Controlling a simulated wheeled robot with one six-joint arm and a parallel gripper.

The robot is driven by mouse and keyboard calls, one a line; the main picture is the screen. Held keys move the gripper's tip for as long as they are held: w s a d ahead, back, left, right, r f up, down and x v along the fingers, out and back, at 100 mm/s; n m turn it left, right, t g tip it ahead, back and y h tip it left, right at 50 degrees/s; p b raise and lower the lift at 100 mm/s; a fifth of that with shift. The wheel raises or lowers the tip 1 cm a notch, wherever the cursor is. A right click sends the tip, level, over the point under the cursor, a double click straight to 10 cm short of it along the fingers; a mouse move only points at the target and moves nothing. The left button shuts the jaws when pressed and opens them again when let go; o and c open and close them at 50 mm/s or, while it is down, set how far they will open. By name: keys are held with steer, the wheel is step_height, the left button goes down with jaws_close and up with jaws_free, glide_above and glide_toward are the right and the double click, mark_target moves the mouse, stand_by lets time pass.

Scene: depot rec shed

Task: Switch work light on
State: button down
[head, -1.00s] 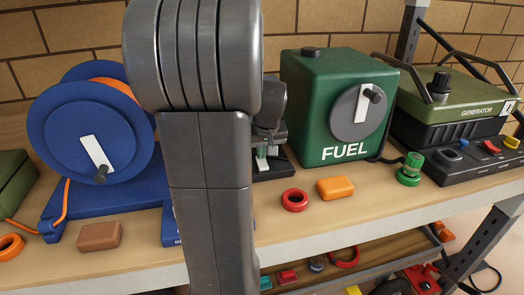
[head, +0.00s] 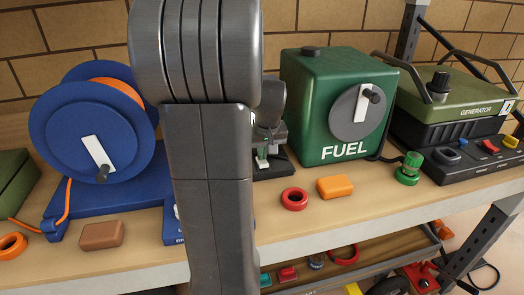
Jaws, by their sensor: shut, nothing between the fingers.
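No work light is clearly identifiable in the head view; my own arm covers the middle of the bench. My gripper (head: 264,152) shows only in part at the right edge of my arm, low over a small dark base (head: 275,171) on the bench. It looks shut and empty; its fingertips are small and partly hidden, and I cannot tell whether they touch anything. A blue unit (head: 170,238) with a white label sits at the front, mostly hidden behind my arm.
A blue cable reel (head: 75,130) stands left. A green fuel tank (head: 315,110) with a grey dial and a generator (head: 465,115) with coloured switches stand right. A brown block (head: 102,236), red ring (head: 294,199) and orange block (head: 335,187) lie along the bench front.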

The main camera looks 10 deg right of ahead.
steer(key=shift+s, duration=0.3)
steer(key=shift+r, duration=0.15)
steer(key=shift+r+p, duration=0.3)
steer(key=w+r+p+v, duration=0.1)
steer(key=w+p+v, duration=0.1)
steer(key=v, duration=1.1)
steer(key=shift+w, duration=0.35)
steer(key=shift+f, duration=0.2)
glide_above(264, 162)
step_height(264, 162, down, 10)
steer(key=shift+s+a+r, duration=0.1)
steer(key=shift+b, duration=0.6)
steer(key=b, duration=0.2)
steer(key=shift+t+b, duration=0.3)
